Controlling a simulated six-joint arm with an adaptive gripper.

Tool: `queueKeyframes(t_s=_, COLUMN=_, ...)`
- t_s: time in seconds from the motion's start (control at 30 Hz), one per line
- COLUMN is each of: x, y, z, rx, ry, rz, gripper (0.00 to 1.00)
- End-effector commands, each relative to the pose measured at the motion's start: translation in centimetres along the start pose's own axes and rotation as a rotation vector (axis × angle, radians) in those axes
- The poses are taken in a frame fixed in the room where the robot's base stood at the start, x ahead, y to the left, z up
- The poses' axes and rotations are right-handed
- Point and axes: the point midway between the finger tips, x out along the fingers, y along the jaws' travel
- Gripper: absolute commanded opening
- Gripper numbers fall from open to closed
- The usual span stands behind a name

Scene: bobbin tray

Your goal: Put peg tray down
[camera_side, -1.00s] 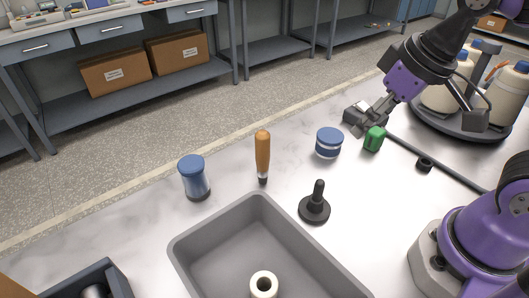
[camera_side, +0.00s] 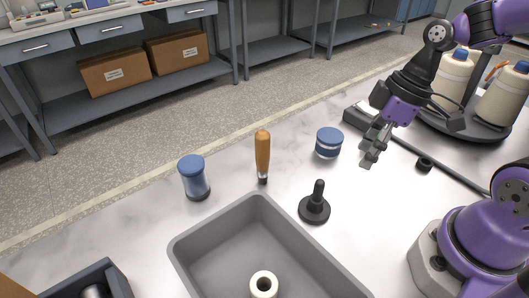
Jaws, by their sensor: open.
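A grey rectangular tray (camera_side: 205,243) sits on the marble-look table at the bottom of the view, with its lower part cut off by the frame. A pale hollow bobbin (camera_side: 263,285) stands inside it. Which thing is the peg tray is not clear from this view. My gripper (camera_side: 370,158) is open at the right, pointing down, just right of a blue-lidded jar (camera_side: 329,143). It is well away from the grey tray. No object shows between its fingers. The green piece is not visible and may be behind the gripper.
A black knobbed base (camera_side: 315,207), a wooden-handled tool (camera_side: 262,157) and a blue-capped bottle (camera_side: 194,177) stand behind the grey tray. A dark round stand (camera_side: 470,131) with large thread cones is at the far right. A black ring (camera_side: 424,164) lies near a dark bar.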

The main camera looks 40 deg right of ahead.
Motion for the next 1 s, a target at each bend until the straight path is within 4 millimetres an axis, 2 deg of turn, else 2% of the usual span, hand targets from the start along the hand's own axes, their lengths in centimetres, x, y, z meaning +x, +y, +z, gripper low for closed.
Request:
queueKeyframes(t_s=0.1, x=2.5, y=0.2, z=0.9, rx=-0.186, ry=0.087, rz=-0.225, gripper=0.55)
queueKeyframes(t_s=0.2, x=3.6, y=0.1, z=1.3, rx=-0.343, ry=0.268, rz=-0.36, gripper=0.55)
queueKeyframes(t_s=0.4, x=3.6, y=0.3, z=1.3, rx=-0.546, ry=0.66, rz=-0.409, gripper=0.55)
queueKeyframes(t_s=0.5, x=3.4, y=0.5, z=1.2, rx=-0.594, ry=0.772, rz=-0.385, gripper=0.55)
queueKeyframes(t_s=0.63, x=3.8, y=0.0, z=0.6, rx=-0.62, ry=0.826, rz=-0.372, gripper=0.55)
queueKeyframes(t_s=0.8, x=5.6, y=-1.6, z=-1.0, rx=-0.622, ry=0.825, rz=-0.373, gripper=0.55)
queueKeyframes(t_s=1.0, x=6.7, y=-2.5, z=-2.1, rx=-0.623, ry=0.822, rz=-0.372, gripper=0.55)
